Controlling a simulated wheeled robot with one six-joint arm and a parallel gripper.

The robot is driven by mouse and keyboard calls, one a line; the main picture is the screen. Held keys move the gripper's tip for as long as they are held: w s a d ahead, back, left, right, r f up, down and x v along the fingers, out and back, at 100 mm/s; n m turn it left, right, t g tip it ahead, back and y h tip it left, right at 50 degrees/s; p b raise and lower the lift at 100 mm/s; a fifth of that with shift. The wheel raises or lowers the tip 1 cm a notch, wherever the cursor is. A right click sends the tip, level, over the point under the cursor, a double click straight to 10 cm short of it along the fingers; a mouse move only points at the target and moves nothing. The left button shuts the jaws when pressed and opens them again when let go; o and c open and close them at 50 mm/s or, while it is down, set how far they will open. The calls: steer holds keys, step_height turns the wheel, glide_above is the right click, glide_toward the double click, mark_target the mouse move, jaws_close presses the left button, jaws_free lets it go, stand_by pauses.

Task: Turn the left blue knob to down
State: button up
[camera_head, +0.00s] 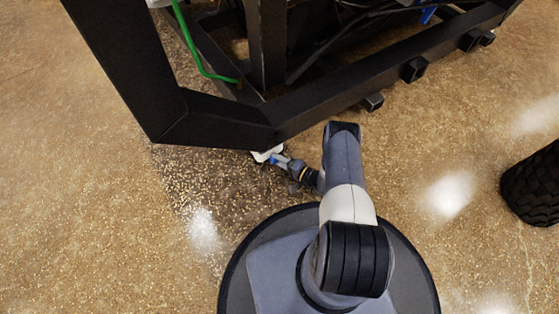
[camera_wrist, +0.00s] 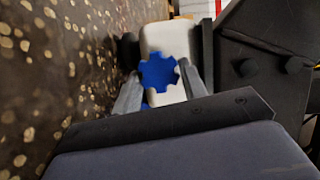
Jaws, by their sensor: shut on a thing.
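A blue knob (camera_wrist: 158,72) with a notched rim shows in the wrist view, in front of a white housing (camera_wrist: 168,37). My gripper (camera_wrist: 161,80) has one grey finger on each side of the knob and is shut on it. More blue shows just below the knob, between the fingers. In the head view, my gripper (camera_head: 280,161) reaches the small white housing (camera_head: 266,154) at the lower edge of the black frame. The knob is too small there to make out its turn angle.
The black frame (camera_head: 220,119) with thick beams stands just above my arm. A green hose (camera_head: 190,42) hangs inside it. Dark posts (camera_wrist: 250,68) stand close on the right in the wrist view. A black ribbed wheel-like object (camera_head: 532,185) is at right. Speckled floor is clear at left.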

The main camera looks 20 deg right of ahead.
stand_by(0.3)
steer(key=o, duration=1)
steer(key=shift+c, duration=0.2)
steer(key=p+v, duration=0.1)
steer(key=v, duration=0.9)
steer(key=shift+s+d, duration=0.25)
steer(key=shift+d, duration=0.05)
